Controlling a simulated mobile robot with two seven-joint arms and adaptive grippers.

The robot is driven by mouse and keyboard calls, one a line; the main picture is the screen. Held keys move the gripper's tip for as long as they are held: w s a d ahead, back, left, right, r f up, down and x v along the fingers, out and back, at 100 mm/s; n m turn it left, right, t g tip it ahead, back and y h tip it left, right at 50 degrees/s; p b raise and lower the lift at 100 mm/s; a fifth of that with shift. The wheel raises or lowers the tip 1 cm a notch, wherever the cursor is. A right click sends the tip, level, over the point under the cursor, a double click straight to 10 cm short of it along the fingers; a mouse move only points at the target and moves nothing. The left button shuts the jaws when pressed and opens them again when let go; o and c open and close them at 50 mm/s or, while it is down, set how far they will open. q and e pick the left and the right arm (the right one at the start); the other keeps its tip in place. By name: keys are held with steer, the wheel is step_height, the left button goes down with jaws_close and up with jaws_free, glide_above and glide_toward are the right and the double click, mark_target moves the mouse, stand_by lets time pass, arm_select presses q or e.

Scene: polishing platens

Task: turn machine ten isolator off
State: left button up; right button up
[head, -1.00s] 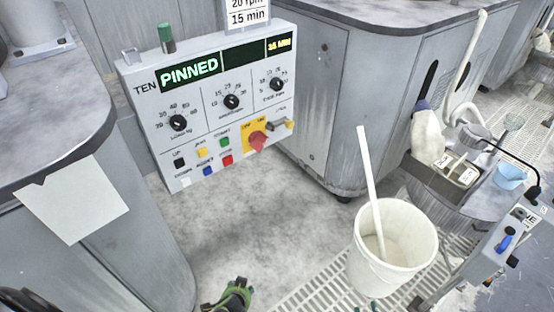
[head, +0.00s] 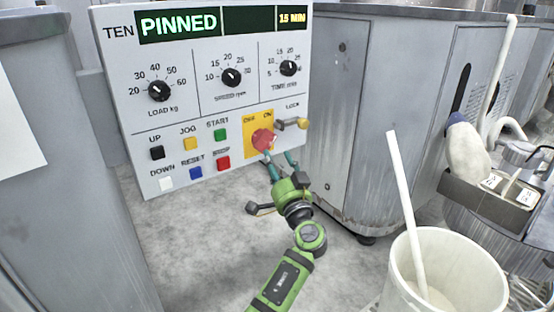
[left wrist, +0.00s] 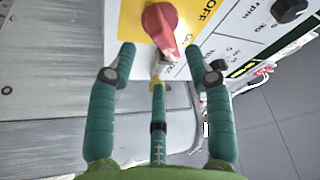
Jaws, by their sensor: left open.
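The isolator is a red rotary knob (head: 263,139) on a yellow plate (head: 252,123) marked OFF and ON, at the lower right of machine ten's control panel (head: 180,112). Its handle seems to lie toward the ON side. My left gripper (head: 280,160) is open just below and right of the knob, with nothing between its fingers. In the left wrist view the knob (left wrist: 160,22) lies beyond the gap between my left fingertips (left wrist: 161,58), and I see no contact. My right gripper is not in view.
A yellow-tipped lever (head: 300,123) marked LOCK sticks out close right of the knob. Coloured push buttons (head: 190,130) sit to its left. A white bucket (head: 445,275) with a stick stands at lower right. Grey machine cabinets (head: 360,120) flank the panel.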

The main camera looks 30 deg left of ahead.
mark_target(270, 148)
arm_select(q)
steer(key=b+x, duration=0.1)
steer(key=x, duration=0.6)
steer(key=shift+s, duration=0.1)
jaws_close()
